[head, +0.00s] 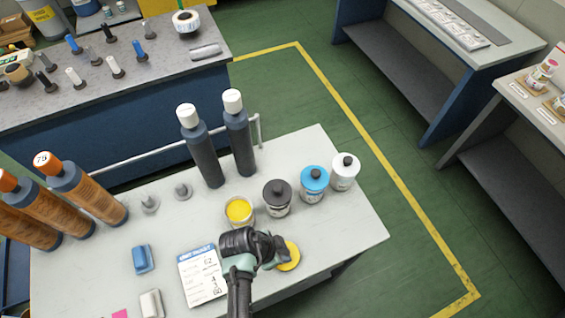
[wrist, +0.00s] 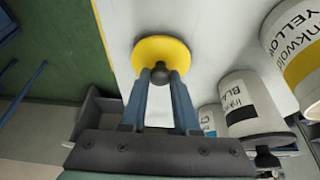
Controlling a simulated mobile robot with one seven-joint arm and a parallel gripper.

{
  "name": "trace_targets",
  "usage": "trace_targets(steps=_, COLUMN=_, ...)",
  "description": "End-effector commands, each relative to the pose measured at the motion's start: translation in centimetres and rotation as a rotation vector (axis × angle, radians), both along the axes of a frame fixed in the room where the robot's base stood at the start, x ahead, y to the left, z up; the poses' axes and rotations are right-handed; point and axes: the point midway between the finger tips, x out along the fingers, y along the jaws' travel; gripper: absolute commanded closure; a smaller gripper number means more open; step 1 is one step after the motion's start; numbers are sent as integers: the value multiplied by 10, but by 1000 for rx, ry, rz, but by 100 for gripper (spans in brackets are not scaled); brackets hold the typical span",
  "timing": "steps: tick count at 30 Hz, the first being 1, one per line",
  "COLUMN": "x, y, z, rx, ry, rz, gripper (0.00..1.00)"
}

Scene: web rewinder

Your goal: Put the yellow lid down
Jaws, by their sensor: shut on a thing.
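The yellow lid (head: 290,257) is a round disc with a dark knob, seen near the front right of the grey table (head: 345,238). My gripper (head: 268,252) is shut on the lid's knob. In the wrist view the lid (wrist: 162,52) shows beyond the two fingertips (wrist: 161,78), flat side towards the table. I cannot tell whether it touches the tabletop. The open yellow ink can (head: 239,211) stands behind and left of my gripper, its yellow ink showing. It also shows at the right of the wrist view (wrist: 290,45).
Black (head: 277,198), blue (head: 314,184) and white (head: 345,171) lidded cans stand in a row right of the yellow can. Two dark bottles (head: 205,150) stand behind. A paper card (head: 200,274) lies left of my gripper. The table's right front corner is clear.

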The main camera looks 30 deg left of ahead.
Motion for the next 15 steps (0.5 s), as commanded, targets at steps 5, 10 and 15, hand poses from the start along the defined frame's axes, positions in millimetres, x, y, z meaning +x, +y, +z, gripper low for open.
trace_targets(steps=5, x=0, y=0, z=0, rx=0, ry=0, rz=0, gripper=100)
trace_targets(steps=10, x=0, y=0, z=-3, rx=0, ry=0, rz=-1, gripper=67)
trace_targets(steps=15, x=0, y=0, z=-3, rx=0, ry=0, rz=0, gripper=41)
